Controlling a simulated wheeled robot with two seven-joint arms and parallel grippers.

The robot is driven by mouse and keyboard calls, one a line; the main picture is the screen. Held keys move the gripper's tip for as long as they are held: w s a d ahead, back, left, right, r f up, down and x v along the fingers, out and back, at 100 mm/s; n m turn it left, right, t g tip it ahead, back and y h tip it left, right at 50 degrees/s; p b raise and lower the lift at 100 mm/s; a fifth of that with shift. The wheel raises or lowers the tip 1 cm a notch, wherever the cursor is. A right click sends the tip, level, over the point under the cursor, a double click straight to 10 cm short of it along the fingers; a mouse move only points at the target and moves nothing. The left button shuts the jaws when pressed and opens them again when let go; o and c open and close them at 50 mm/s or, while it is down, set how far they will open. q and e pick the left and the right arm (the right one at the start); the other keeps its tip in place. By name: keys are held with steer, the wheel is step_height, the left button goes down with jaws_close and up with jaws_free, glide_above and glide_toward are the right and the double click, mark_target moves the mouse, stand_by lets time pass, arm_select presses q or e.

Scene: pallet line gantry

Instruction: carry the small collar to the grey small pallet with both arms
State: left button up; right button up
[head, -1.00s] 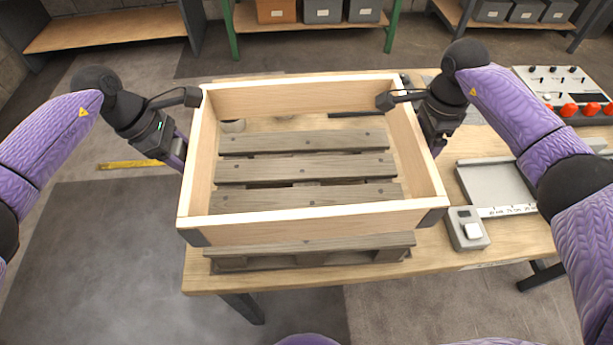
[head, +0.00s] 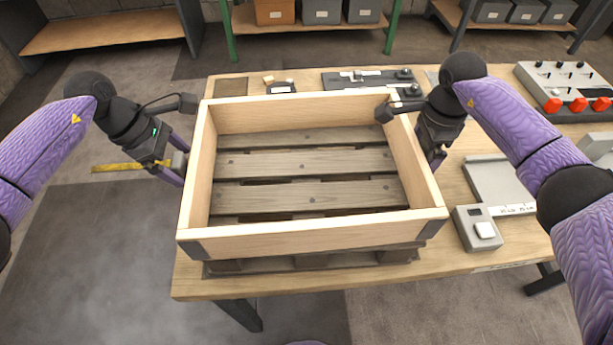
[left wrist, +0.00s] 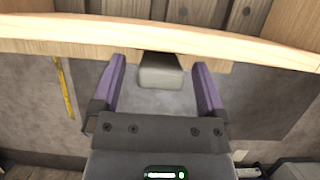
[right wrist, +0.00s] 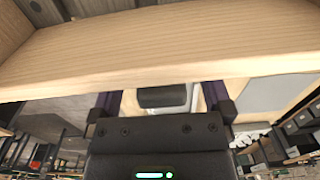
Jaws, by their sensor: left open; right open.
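The small collar (head: 320,237) is a light wooden rectangular frame with dark corner pieces. It sits level over the grey small pallet (head: 310,164), whose slats show inside it and whose front edge shows below it. Whether it rests on the deck or around it is hard to tell. My left gripper (head: 177,162) is open at the collar's left wall; the left wrist view shows a grey block handle (left wrist: 160,72) between its fingers. My right gripper (head: 437,158) is open at the right wall; a dark block handle (right wrist: 162,97) lies between its fingers.
The wooden table (head: 240,288) carries a grey scale (head: 478,228) and a control box with red knobs (head: 568,88) at right. A black tool plate (head: 350,80) lies behind the collar. Shelves with bins (head: 320,12) stand behind.

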steer(key=shift+r, duration=0.2)
step_height(320, 180, up, 12)
steer(key=shift+s+f, duration=0.15)
arm_select(q)
steer(key=v, duration=1)
steer(key=shift+r, duration=0.35)
steer(key=shift+s+a, duration=0.1)
arm_select(e)
steer(key=shift+f, duration=0.1)
